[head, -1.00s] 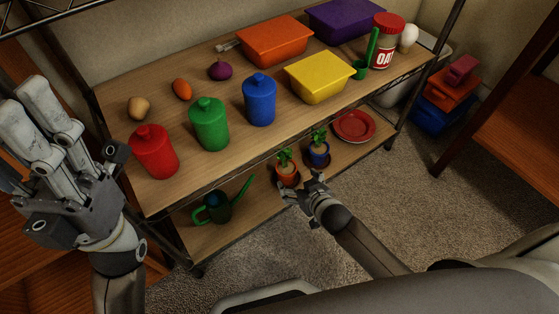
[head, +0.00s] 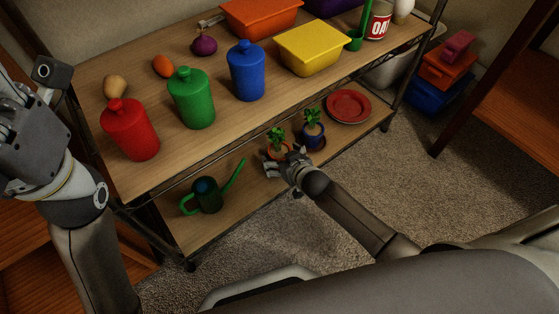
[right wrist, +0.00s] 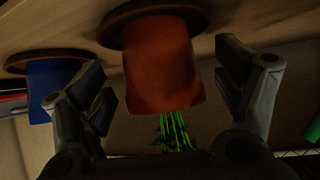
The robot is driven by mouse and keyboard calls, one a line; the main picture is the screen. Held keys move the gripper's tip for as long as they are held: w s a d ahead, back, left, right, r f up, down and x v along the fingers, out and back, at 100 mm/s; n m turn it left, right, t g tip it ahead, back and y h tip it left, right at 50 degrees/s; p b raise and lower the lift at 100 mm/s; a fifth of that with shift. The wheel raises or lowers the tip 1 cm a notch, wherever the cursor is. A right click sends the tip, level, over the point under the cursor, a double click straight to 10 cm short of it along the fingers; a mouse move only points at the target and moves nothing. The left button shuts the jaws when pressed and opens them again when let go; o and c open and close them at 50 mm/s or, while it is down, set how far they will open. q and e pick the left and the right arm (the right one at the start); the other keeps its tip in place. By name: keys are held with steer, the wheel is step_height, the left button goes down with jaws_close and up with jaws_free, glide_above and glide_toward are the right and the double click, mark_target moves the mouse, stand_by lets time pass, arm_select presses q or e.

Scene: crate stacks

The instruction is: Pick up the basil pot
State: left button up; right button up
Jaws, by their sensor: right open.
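Two small potted plants stand on the lower shelf board, one in an orange pot (head: 278,153) and one in a blue pot (head: 313,129); I cannot tell by label which is the basil. My right gripper (head: 284,161) is open at the orange pot. In the right wrist view, seen upside down, the orange pot (right wrist: 160,68) with green stems (right wrist: 177,128) lies between the spread fingers, with gaps on both sides. The blue pot (right wrist: 48,82) is outside, beyond the left finger. My left gripper (head: 15,115) is at the left edge, its fingers partly cut off.
A green watering can (head: 208,194) and a red plate (head: 348,106) share the lower shelf. Above, the upper board (head: 150,185) holds red, green and blue bottles, yellow and orange tubs and other items. Its front edge overhangs close behind the pots.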

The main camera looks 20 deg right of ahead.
steer(key=shift+b+x, duration=0.4)
steer(key=shift+x, duration=0.55)
steer(key=shift+r, duration=0.1)
steer(key=shift+c, duration=0.2)
steer(key=c, duration=1.2)
steer(key=shift+c, duration=0.5)
steer(key=shift+r, duration=0.15)
